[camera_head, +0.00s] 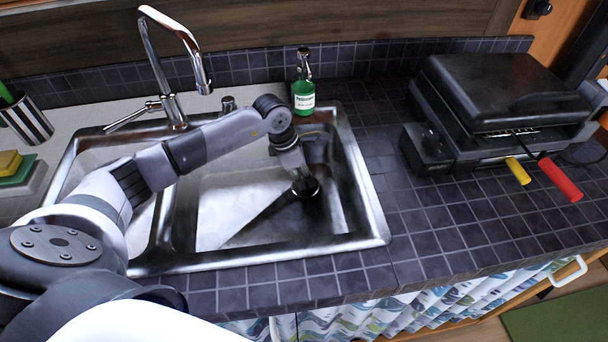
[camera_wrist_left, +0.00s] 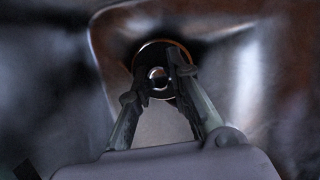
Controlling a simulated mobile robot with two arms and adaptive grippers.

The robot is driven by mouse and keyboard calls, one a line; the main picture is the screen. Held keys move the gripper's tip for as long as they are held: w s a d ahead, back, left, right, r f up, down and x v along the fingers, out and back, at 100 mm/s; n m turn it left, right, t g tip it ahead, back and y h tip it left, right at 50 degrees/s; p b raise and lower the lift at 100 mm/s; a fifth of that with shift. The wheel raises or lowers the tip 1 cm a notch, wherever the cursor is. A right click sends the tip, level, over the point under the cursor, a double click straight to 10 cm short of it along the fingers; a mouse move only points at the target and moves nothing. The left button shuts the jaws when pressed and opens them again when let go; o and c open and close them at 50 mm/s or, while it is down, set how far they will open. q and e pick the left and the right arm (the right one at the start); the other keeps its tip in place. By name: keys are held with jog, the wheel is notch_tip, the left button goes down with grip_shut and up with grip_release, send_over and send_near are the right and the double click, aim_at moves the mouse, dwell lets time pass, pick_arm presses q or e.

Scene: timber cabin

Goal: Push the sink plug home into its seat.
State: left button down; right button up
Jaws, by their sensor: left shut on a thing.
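The sink (camera_head: 372,228) is a steel double basin. My left arm reaches over it, and my left gripper (camera_head: 303,182) is low in the right-hand basin, at the dark round drain area. In the left wrist view the two fingers of the left gripper (camera_wrist_left: 158,76) are shut on the sink plug (camera_wrist_left: 157,84), a small shiny round piece between the fingertips. A round rim with a coppery edge (camera_wrist_left: 152,44), which looks like the seat, surrounds the plug and fingertips. Whether the plug is fully down cannot be told. My right gripper is not in view.
A chrome tap (camera_head: 172,75) arches behind the basins. A green bottle (camera_head: 303,92) stands at the back rim. A black grill (camera_head: 500,95) with coloured handles sits on the tiled counter to the right. Sponges (camera_head: 12,165) lie at the left. The front right counter is clear.

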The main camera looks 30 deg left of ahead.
pick_arm(q)
jog(key=shift+f, duration=0.25)
jog(key=c, duration=1.4)
grip_release()
jog(key=shift+v, duration=3.8)
